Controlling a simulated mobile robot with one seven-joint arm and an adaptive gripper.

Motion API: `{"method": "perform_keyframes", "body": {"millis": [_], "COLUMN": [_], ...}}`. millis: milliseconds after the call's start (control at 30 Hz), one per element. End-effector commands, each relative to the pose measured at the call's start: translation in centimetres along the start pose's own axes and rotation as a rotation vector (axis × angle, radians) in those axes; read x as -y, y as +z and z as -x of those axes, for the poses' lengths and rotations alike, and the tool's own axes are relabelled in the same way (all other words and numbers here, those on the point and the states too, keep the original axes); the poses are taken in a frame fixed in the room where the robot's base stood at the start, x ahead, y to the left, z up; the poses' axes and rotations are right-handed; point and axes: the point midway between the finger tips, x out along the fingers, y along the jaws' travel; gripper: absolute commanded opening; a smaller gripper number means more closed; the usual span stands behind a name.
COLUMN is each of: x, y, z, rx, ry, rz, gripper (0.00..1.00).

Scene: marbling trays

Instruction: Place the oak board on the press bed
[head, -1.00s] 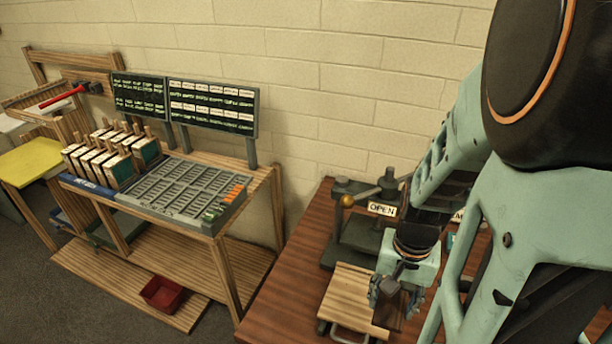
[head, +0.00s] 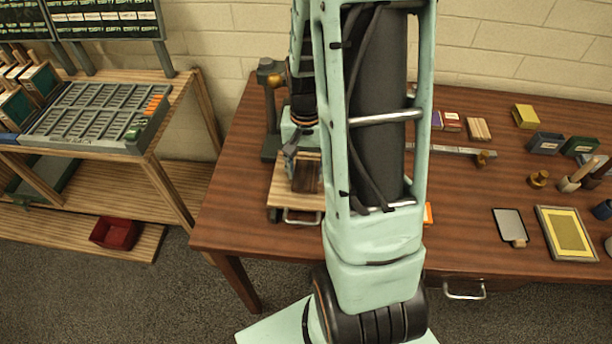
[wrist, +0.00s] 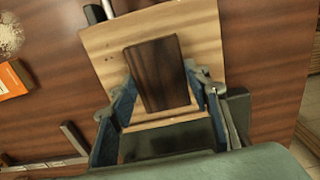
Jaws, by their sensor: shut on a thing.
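The press bed (head: 284,190) is a pale wooden slab with a metal handle at its front edge, and it also shows in the wrist view (wrist: 207,40). A dark brown block, which I take to be the oak board (wrist: 153,70), is between the two fingers of my gripper (wrist: 161,82), which is shut on it. In the head view the board (head: 307,176) shows over the bed beside my gripper (head: 291,163). Whether the board touches the bed is unclear. The grey press (head: 270,135) stands behind, partly hidden by my arm.
The brown table (head: 235,215) holds a metal bar (head: 450,150), a yellow-centred frame (head: 567,233), a flat framed plate (head: 509,225) and several small boxes and tools at right. A type-case bench (head: 95,115) stands left. A red bin (head: 116,233) sits on its lower shelf.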

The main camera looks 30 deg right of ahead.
Motion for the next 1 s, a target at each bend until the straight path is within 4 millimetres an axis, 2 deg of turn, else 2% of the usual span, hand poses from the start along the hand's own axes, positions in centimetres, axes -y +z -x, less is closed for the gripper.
{"method": "perform_keyframes", "body": {"millis": [33, 67, 500, 533, 667, 1000], "x": [-0.02, -0.01, -0.03, -0.04, -0.04, -0.04], "y": [0.02, 0.02, 0.02, 0.01, 0.02, 0.02], "z": [-1.08, -1.27, -1.71, -1.6, -1.54, -1.29], "rx": [0.001, 0.0, 0.0, 0.0, 0.0, 0.0], "ry": [0.0, 0.0, 0.0, 0.0, 0.0, 0.0], "rz": [0.0, 0.0, 0.0, -0.001, 0.0, 0.0], "gripper": [0.2, 0.2, 0.2, 0.46, 0.61, 0.62]}}
